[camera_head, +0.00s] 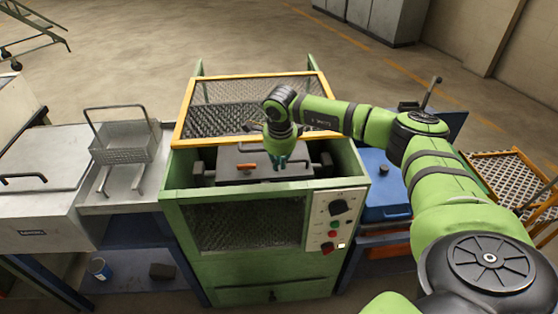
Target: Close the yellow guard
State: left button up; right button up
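The yellow guard (185,111) is a yellow-framed mesh panel on the rear part of the green machine (230,190). The front part of the machine's top is uncovered, showing a dark block with an orange handle (247,167) inside. My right arm reaches in from the right, over the guard's frame in the picture. My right gripper (279,163) points down in the opening, in front of the guard's near bar and just right of the orange handle. Its fingers are small and dark, so I cannot tell whether they are open or touching anything. My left gripper is not in view.
A control panel (335,219) with knobs and buttons is on the machine's front right. A wire basket (124,143) stands on a metal bench at left. A blue case (384,190) lies at right beside the machine. Open floor lies behind.

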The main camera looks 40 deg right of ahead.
jog(key=shift+o, duration=1.2)
jog(key=shift+r, duration=0.15)
notch_tip(320, 180, up, 12)
jog(key=s+a, duration=0.1)
jog(key=s, duration=0.1)
jog(key=shift+f, duration=0.2)
jog(key=shift+a, duration=0.1)
